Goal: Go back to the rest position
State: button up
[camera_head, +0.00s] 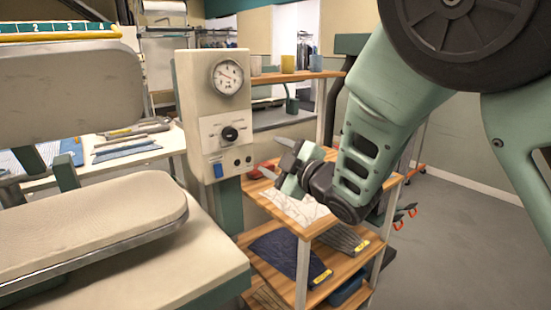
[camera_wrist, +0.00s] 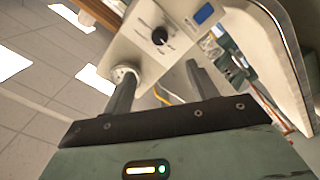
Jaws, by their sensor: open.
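My gripper (camera_head: 274,173) is at the end of my green arm, in front of the wooden shelf unit and just right of the control panel. Its two fingers point left toward the panel. In the wrist view my gripper (camera_wrist: 158,88) has its fingers spread apart with nothing between them. The cream control panel (camera_head: 213,110) has a round gauge, a black knob and a blue switch. It also shows beyond the fingers in the wrist view (camera_wrist: 178,25), tilted.
A pressing machine (camera_head: 90,235) with a padded board fills the left. The wooden shelf unit (camera_head: 310,228) holds folded dark cloth (camera_head: 285,255) and a patterned sheet (camera_head: 297,210). Cups (camera_head: 287,64) stand on its top shelf. Grey floor (camera_head: 470,240) is open at the right.

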jog(key=s+d+f+m+g+h, duration=0.3)
jog(key=s+f+m+g+h, duration=0.3)
jog(key=s+f, duration=0.25)
jog(key=s+d+m+g+h, duration=0.1)
jog(key=s+d+g, duration=0.1)
jog(key=s, duration=0.7)
jog(key=s+d+m+g+h, duration=0.1)
jog(key=s+g, duration=0.3)
jog(key=s, duration=0.5)
jog(key=s+d+m+g+h, duration=0.1)
jog(key=s+d+m+g, duration=0.1)
jog(key=s, duration=0.7)
jog(key=shift+d+f+g, duration=0.45)
jog(key=shift+d+g, duration=0.05)
jog(key=shift+d, duration=0.25)
